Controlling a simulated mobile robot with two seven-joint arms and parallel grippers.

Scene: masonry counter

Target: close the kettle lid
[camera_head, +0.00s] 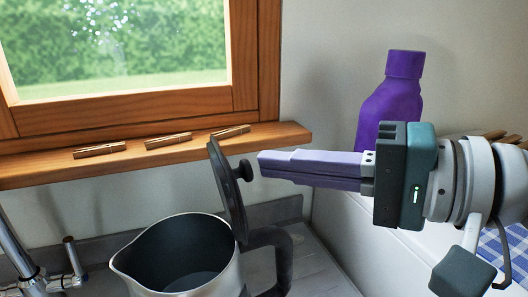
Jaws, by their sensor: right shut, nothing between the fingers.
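A steel kettle (176,256) with a dark inside stands on the grey counter surface at the lower middle. Its dark lid (226,186) stands open, nearly upright, at the right side of the rim, with a round knob (243,170) facing right. The dark handle (275,242) curves down on the right. My right gripper (262,164) comes in from the right, with its purple fingers shut and empty. Its fingertips are just right of the lid knob; I cannot tell whether they touch. My left gripper is not in view.
A wooden window sill (240,141) with several clothespins (168,141) on it runs behind the kettle. A purple bottle (392,103) stands behind my right gripper. A metal faucet (30,270) is at the lower left. A blue checked cloth (515,245) lies at the right.

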